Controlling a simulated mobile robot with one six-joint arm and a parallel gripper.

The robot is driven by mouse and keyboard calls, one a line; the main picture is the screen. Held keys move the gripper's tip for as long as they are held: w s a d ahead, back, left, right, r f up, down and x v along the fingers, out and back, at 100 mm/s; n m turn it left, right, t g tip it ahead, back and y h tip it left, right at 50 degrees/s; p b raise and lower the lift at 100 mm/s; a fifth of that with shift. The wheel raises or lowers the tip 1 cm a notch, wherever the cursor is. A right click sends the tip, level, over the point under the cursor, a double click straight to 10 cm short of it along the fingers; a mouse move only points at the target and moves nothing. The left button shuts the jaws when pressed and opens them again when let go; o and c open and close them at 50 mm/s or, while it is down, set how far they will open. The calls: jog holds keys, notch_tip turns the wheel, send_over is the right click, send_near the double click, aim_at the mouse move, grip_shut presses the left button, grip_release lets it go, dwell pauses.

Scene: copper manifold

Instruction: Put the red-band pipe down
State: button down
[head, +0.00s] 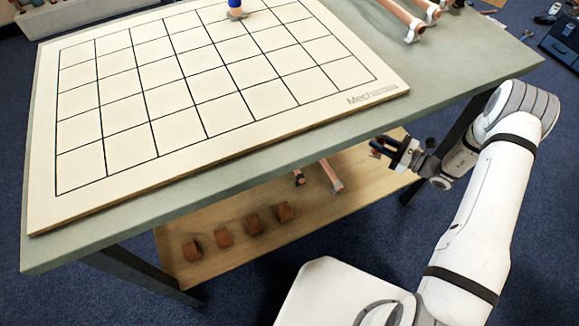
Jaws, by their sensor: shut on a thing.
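My gripper (384,147) is off the front right edge of the table, beside the lower shelf. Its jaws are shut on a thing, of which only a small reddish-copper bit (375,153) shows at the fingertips. It fits the red-band pipe, but its length and band cannot be made out at this size. The cream grid board (180,130) lies on the green-grey table top (470,75), apart from the gripper.
A blue-banded upright fitting (236,5) stands at the board's far edge. Copper pipes (400,14) lie at the back right. The wooden lower shelf (215,268) holds several brown blocks (254,224) and pipe pieces (331,177). Most of the board is clear.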

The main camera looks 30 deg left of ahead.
jog(key=shift+s+a+f+n+g, duration=0.15)
jog(key=shift+a+f+n+g, duration=0.05)
jog(key=shift+f+g, duration=0.15)
jog(key=shift+s+a+f+n+g, duration=0.1)
jog(key=shift+a+f+n+g, duration=0.1)
jog(key=shift+f+g, duration=0.15)
notch_tip(320, 180, down, 10)
jog(key=b, duration=0.3)
jog(key=shift+r+b, duration=0.1)
jog(key=shift+b, duration=0.2)
jog(key=c, duration=1.2)
grip_release()
jog(key=shift+o, duration=0.2)
